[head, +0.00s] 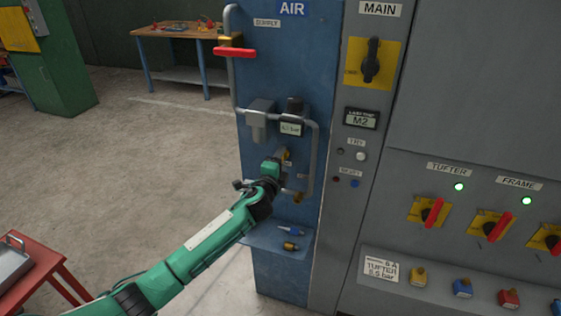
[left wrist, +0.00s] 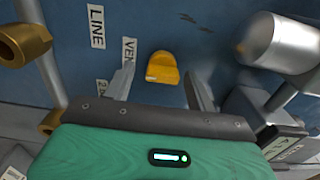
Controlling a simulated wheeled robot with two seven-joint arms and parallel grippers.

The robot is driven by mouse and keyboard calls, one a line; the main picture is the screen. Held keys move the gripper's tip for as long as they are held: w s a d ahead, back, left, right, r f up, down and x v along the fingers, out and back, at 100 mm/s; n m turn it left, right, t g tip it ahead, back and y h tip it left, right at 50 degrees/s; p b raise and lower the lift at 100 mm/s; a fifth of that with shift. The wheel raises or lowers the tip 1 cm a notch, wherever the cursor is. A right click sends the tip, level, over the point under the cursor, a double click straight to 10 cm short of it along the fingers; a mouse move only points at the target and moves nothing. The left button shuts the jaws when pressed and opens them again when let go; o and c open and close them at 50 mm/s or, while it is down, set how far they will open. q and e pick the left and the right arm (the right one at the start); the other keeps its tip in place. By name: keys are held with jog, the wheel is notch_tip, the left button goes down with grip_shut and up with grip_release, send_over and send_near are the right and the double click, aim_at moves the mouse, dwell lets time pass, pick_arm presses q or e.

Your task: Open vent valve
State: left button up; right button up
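The vent valve shows as a yellow knob (left wrist: 162,68) on the blue panel in the left wrist view, beside a partly covered label (left wrist: 129,50) starting "VEN". In the head view a bit of yellow (head: 287,156) shows by my gripper, mostly hidden. My left gripper (head: 278,162) is close to the blue AIR panel (head: 283,70). In the left wrist view my left gripper (left wrist: 162,88) is open, with one finger on each side of the knob and clear gaps to it. My right gripper is not in view.
A red-handled supply valve (head: 234,52) and grey pipe (head: 316,160) surround the regulator (head: 292,118). Below, a blue shelf (head: 262,237) holds blue and brass items. The grey cabinet (head: 460,90) with switches stands right. A red table (head: 45,262) is at lower left; open floor lies between.

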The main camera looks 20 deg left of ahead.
pick_arm(q)
jog(key=s+b, duration=0.2)
jog(key=s, duration=1.1)
jog(key=shift+s+a+b, duration=0.25)
jog(key=shift+s+b, duration=0.15)
